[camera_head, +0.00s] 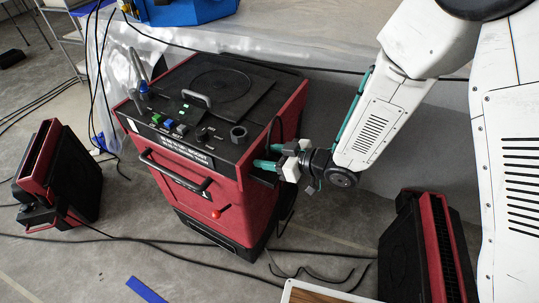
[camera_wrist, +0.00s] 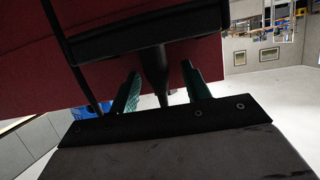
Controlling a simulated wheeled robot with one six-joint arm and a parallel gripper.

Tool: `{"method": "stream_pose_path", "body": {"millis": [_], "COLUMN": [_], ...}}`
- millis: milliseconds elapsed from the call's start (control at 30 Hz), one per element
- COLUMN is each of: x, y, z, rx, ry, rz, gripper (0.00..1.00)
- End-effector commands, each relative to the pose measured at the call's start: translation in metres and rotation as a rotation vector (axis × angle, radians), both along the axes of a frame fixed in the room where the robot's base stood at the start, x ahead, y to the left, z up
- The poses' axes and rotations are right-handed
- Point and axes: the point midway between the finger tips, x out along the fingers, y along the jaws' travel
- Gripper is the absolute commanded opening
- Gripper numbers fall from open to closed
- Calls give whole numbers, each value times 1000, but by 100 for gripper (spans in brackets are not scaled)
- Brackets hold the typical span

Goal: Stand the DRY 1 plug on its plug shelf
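The red and black machine (camera_head: 215,190) stands in the middle of the head view. My gripper (camera_head: 265,156) is at its right side, with its teal fingers pointing left at the machine. In the wrist view the two fingers stand apart (camera_wrist: 161,68), with a dark, rounded, plug-like piece (camera_wrist: 154,72) between them. Gaps show on both sides of this piece, so the gripper looks open around it. The piece meets a black ledge (camera_wrist: 140,38) on the red side panel. I cannot read a DRY 1 label, nor tell whether the ledge is the plug shelf.
A smaller red and black unit (camera_head: 62,175) stands at left, and another (camera_head: 425,250) at lower right. Black cables (camera_head: 130,238) cross the floor. A black cord (camera_wrist: 68,55) hangs left of the fingers. A blue strip (camera_head: 146,290) lies on the floor in front.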

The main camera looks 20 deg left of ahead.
Motion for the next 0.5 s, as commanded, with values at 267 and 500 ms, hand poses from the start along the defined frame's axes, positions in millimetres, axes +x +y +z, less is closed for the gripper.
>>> {"method": "stream_pose_path", "body": {"millis": [267,500], "x": [-2,-12], "y": [-13,-60], "z": [8,26], "rx": [0,0], "ry": [0,0], "rz": [-2,-4], "gripper": [48,48]}}
